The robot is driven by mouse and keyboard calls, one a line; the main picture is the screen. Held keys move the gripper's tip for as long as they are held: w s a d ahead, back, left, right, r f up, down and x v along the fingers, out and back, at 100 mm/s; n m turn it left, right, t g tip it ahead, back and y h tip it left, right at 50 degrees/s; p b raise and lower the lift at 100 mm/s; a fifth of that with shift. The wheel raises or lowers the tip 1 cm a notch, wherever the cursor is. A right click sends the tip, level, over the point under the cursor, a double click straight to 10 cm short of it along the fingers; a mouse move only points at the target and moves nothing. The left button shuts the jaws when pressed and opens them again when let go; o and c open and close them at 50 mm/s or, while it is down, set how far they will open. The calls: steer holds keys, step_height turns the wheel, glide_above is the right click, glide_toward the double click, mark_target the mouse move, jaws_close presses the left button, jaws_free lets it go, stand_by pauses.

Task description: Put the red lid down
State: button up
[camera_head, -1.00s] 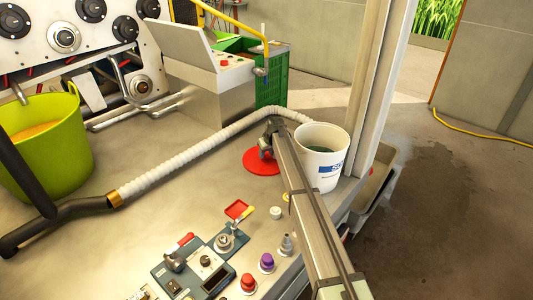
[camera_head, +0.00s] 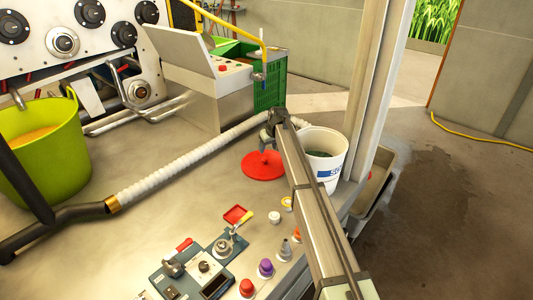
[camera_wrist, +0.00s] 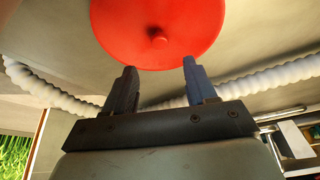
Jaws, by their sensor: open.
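The round red lid (camera_head: 263,166) lies flat on the grey work surface, left of the white bucket (camera_head: 325,168). In the wrist view the lid (camera_wrist: 150,45) shows at the top, with a small knob in its middle. My gripper (camera_head: 264,146) is just above the lid in the head view. In the wrist view my gripper (camera_wrist: 158,72) has its two fingers spread wide with nothing between them, and the knob is beyond the fingertips. The white bucket stands upright with its top open and dark green contents inside.
A white ribbed hose (camera_head: 190,165) curves across the surface behind the lid. Several coloured knobs and a control panel (camera_head: 200,268) are at the front. A small red tray (camera_head: 237,214) lies nearer. A lime green tub (camera_head: 45,150) stands left.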

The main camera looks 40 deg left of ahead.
steer(key=shift+v, duration=1.6)
